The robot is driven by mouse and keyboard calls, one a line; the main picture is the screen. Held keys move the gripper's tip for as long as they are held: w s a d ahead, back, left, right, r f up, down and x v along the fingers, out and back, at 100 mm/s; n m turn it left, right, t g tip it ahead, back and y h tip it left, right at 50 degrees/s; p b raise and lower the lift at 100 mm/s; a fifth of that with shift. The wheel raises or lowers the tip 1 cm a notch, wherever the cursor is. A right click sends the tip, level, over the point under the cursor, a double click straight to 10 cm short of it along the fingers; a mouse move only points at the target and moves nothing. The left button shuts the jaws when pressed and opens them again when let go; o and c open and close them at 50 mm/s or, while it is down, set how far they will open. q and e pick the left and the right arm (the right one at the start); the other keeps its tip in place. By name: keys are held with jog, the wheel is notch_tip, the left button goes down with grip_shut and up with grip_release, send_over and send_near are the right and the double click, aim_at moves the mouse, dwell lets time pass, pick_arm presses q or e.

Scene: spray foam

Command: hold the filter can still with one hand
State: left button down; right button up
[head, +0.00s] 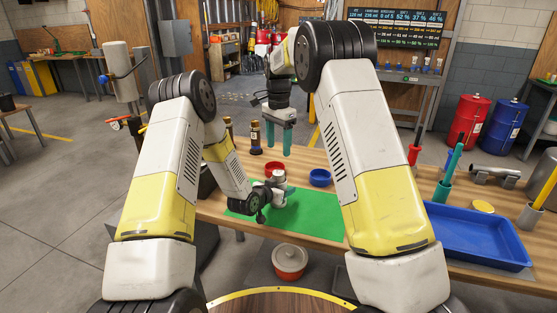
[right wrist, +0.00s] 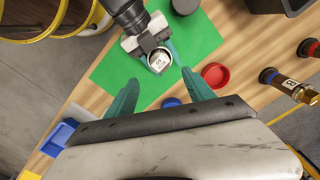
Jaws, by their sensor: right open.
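The filter can (head: 279,180) is a small pale cylinder on the green mat (head: 315,214). In the right wrist view the can (right wrist: 159,62) shows its round top with a dark rim and a white face. My left gripper (head: 267,191) is low over the mat, right at the can. My right gripper (head: 278,148) points down, higher up and apart from the can. In the right wrist view its two teal fingers (right wrist: 160,77) are spread with nothing between them.
A red dish (head: 274,167) and a blue dish (head: 320,178) stand behind the mat. A dark bottle (head: 255,139) stands at the table's far left. A blue tray (head: 478,238) fills the right side.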

jog(key=s+d+r+n+t+y, duration=0.1)
jog(key=s+d+r+n, duration=0.2)
jog(key=s+d+r, duration=0.35)
jog(key=s+d+r+n+t+y, duration=0.15)
jog(key=s+d+r, duration=0.25)
jog(key=s+r, duration=0.55)
jog(key=s+d+f+n+t, duration=0.2)
jog(key=s+n, duration=0.1)
jog(key=s, duration=0.7)
jog(key=s+d+f+n+t, duration=0.1)
jog(key=s+f+n, duration=0.1)
jog(key=s, duration=0.7)
jog(key=shift+s+d+n+t, duration=0.35)
jog(key=shift+s+n, duration=0.05)
jog(key=shift+n, duration=0.15)
jog(key=shift+r, duration=0.1)
pick_arm(q)
jog(key=shift+c, duration=2.4)
grip_release()
